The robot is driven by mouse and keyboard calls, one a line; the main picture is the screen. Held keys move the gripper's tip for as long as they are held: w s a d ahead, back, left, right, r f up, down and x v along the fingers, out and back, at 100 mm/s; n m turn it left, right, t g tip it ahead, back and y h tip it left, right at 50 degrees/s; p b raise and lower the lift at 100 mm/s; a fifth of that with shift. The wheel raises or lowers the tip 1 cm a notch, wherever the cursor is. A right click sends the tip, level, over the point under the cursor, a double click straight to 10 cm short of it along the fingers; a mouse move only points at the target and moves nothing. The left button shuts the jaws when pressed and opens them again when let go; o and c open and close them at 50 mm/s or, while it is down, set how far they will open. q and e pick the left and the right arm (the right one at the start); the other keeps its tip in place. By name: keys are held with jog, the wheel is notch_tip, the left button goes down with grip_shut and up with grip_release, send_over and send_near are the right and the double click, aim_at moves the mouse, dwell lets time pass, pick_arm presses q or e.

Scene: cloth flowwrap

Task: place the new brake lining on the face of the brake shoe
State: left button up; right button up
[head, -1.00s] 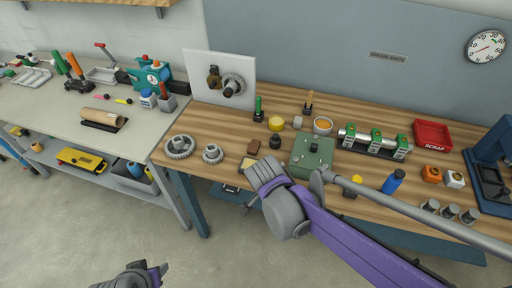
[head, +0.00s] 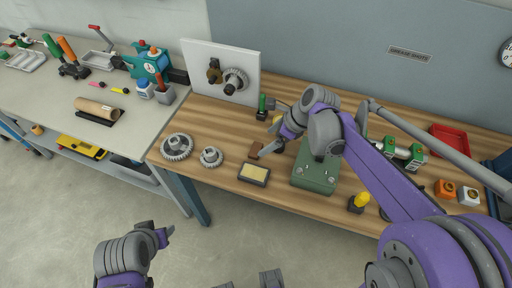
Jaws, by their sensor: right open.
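A small brown block (head: 254,149), which may be the brake lining, lies on the wooden bench in the head view. I cannot tell for sure which piece is the brake shoe. A green fixture (head: 314,178) stands right of the block, its top partly hidden by my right arm. My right gripper (head: 275,138) is open and empty, above the bench just right of and behind the block, apart from it. My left gripper (head: 166,236) is low at the front, over the floor, away from the bench; its jaws are too unclear to read.
A dark tray with a cream pad (head: 254,173) lies in front of the block. Two gears (head: 177,147) lie to the left. A white panel (head: 190,60) stands behind. A yellow-topped item (head: 360,202) is near the front edge. A red tray (head: 450,141) is at right.

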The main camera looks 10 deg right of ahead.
aim_at(256, 149)
jog(key=shift+d+x, duration=0.2)
jog(key=shift+x, duration=3.55)
